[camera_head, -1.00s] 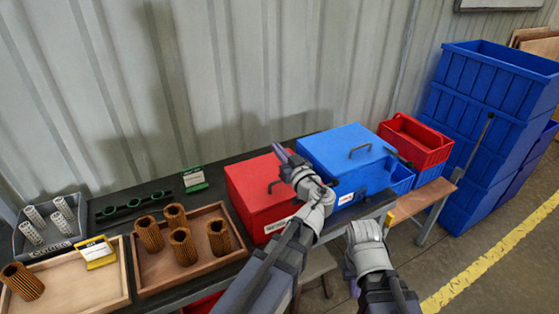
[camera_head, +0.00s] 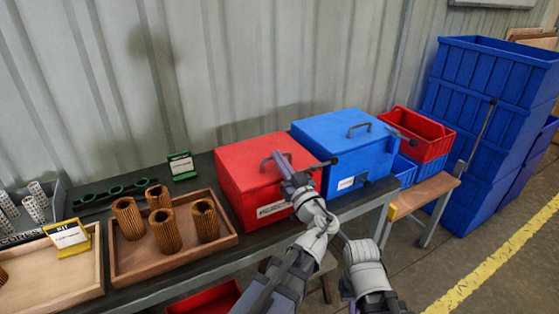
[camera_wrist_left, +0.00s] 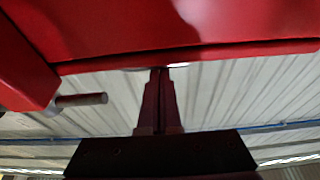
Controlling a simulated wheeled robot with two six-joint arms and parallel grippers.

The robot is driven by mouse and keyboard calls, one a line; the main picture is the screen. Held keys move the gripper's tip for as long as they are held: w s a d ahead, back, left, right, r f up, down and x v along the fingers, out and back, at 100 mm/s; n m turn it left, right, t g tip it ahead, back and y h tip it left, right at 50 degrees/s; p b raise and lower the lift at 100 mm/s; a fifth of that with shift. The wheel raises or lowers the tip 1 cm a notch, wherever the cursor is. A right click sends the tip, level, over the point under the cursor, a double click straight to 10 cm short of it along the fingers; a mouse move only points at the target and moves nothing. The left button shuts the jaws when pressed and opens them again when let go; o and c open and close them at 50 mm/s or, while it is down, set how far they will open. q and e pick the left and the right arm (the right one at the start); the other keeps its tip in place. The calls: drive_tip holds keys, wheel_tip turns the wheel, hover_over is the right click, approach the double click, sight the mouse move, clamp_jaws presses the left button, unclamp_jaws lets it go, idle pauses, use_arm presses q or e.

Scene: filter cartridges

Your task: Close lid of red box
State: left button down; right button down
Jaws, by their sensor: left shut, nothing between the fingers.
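The red box (camera_head: 236,195) stands on the dark table. Its lid (camera_head: 245,152) looks down on the box, with a dark handle on top; I cannot tell whether a small gap is left. My left gripper (camera_head: 278,156) is shut and empty, with its fingers in front of the lid's right part and handle. In the left wrist view, the shut fingers (camera_wrist_left: 160,72) point at the edge of a red panel (camera_wrist_left: 180,30), very close; I cannot tell if they touch. My right arm shows at the bottom, but its fingers do not.
A blue box (camera_head: 345,135) with a handled lid stands right of the red box. A wooden tray (camera_head: 125,272) with brown cartridges is to the left. Red and blue crates (camera_head: 436,145) stand at right. A corrugated wall is behind.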

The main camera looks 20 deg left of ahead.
use_arm(q)
drive_tip(key=shift+s+d+f, duration=0.1)
drive_tip(key=shift+s+f, duration=0.05)
drive_tip(key=shift+f, duration=0.25)
drive_tip(key=shift+r, duration=0.15)
